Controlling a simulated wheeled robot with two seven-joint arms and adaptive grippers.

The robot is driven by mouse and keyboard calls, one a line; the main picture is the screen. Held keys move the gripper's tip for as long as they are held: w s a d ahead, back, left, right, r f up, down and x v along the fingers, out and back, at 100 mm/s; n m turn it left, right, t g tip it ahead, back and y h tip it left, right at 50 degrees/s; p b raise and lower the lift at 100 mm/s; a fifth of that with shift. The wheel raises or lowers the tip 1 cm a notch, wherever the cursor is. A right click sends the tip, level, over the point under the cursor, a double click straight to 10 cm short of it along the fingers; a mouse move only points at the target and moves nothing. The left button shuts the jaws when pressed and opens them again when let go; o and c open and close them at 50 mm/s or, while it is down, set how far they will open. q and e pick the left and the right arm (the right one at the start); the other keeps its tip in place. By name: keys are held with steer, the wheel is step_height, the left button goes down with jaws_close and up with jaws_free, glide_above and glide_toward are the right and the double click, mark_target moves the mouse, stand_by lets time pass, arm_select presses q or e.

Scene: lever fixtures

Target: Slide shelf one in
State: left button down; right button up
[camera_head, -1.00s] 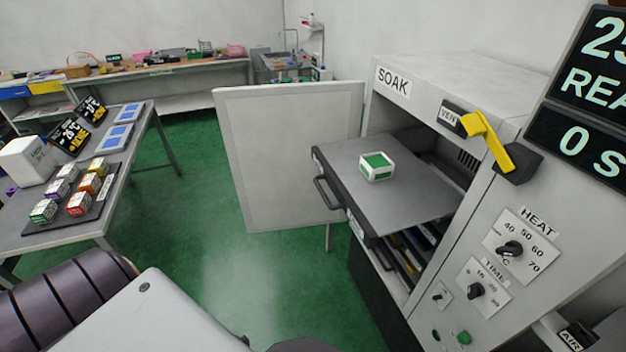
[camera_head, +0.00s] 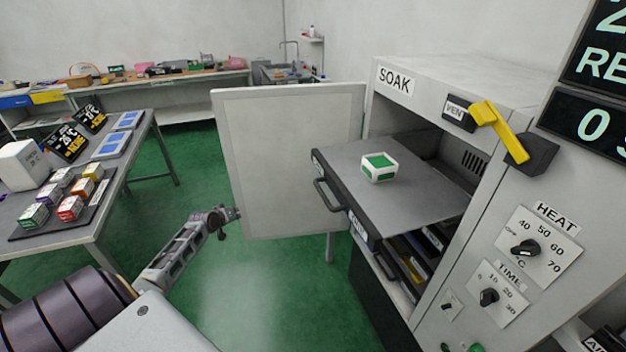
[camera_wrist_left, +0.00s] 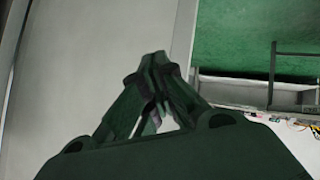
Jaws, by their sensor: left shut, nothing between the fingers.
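The top shelf (camera_head: 400,204) is pulled out of the SOAK oven (camera_head: 440,90), its dark front and handle (camera_head: 327,195) facing left. A white box with a green top (camera_head: 379,167) sits on the shelf. The oven door (camera_head: 290,160) stands wide open to the left of the shelf. My left gripper (camera_head: 230,215) is shut and empty, low in front of the door's left part, well left of the shelf handle. In the left wrist view its closed fingers (camera_wrist_left: 155,75) show against the pale door panel. My right gripper is not in view.
More shelves (camera_head: 410,262) sit lower in the oven. A yellow vent lever (camera_head: 497,130) and dials (camera_head: 525,248) are on the oven front. A table with several small boxes (camera_head: 70,207) stands at left. Green floor is clear between the table and oven.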

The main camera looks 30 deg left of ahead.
arm_select(q)
steer(key=w+d+r+n+t+h, duration=0.1)
steer(key=w+d+r+n+h, duration=0.15)
steer(key=r, duration=0.55)
steer(key=w+d+r+n+t+h, duration=0.2)
steer(key=w+d+r+n, duration=0.15)
steer(key=r, duration=0.55)
steer(key=s+d+r+n+h, duration=0.2)
steer(key=d+r+n+h, duration=0.2)
steer(key=d+n, duration=0.2)
steer(key=s+d+r+n+g+h, duration=0.1)
steer(key=d+r+n+h, duration=0.3)
steer(key=d, duration=0.6)
steer(key=shift+s+r+n, duration=0.4)
steer(key=shift+r+n, duration=0.25)
steer(key=shift+n, duration=0.65)
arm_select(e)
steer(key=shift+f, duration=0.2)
arm_select(q)
steer(key=shift+d, duration=0.1)
steer(key=shift+w, duration=0.1)
steer(key=x, duration=1.3)
steer(key=shift+w+d+r+p, duration=0.2)
steer(key=shift+d+r+p, duration=0.05)
steer(key=shift+d+p, duration=0.25)
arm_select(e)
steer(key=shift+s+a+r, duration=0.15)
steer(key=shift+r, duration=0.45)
